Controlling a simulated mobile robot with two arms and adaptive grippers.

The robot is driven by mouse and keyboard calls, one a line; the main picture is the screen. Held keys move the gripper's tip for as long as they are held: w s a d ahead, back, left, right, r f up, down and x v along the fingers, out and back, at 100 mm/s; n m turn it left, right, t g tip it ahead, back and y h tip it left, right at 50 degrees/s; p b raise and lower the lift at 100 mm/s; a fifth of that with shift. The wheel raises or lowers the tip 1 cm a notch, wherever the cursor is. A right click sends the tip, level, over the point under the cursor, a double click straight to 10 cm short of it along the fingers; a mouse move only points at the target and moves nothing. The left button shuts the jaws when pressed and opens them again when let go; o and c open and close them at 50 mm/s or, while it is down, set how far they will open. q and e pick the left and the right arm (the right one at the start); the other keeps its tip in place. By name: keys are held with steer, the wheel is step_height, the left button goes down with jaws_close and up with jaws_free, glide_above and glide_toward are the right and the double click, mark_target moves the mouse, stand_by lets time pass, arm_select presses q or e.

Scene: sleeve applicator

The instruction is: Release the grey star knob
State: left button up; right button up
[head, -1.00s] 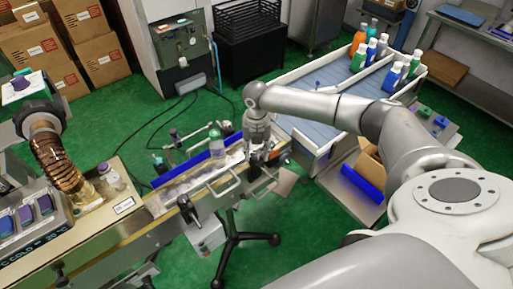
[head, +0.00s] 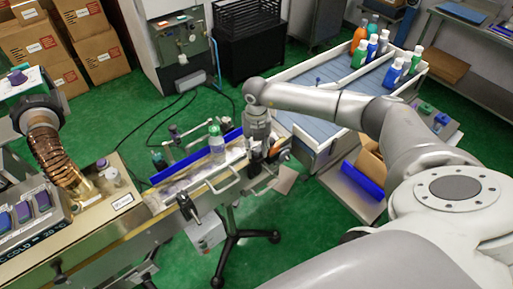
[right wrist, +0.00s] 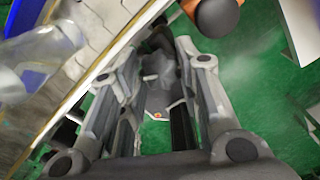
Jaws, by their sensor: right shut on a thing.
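My right gripper (right wrist: 158,100) is shut on the grey star knob (right wrist: 158,68), which shows between the two fingers in the right wrist view. The knob's lobes are partly hidden by the fingers. In the head view my right gripper (head: 265,158) points down at the right end of the conveyor, beside its near guide rail. The knob cannot be made out there behind the fingers. My left gripper is not in view.
A clear bottle (head: 216,142) stands on the conveyor just left of my right gripper. In the right wrist view an orange-brown handle with a dark end (right wrist: 215,14) is close by. White looped rails (head: 222,182) edge the conveyor. Green floor (head: 310,230) is free in front.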

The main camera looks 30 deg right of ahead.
steer(key=n+b, duration=0.3)
steer(key=shift+f, duration=0.2)
steer(key=n+b, duration=0.3)
steer(key=shift+n, duration=0.4)
steer(key=n+b, duration=0.5)
steer(key=n, duration=0.1)
steer(key=n+b, duration=0.4)
steer(key=n, duration=0.2)
steer(key=shift+r+n, duration=0.1)
steer(key=shift+n, duration=0.2)
steer(key=shift+r+n+b, duration=0.15)
steer(key=shift+n+b, duration=1.05)
steer(key=shift+n, duration=1.1)
steer(key=o, duration=0.7)
steer(key=shift+o, duration=0.2)
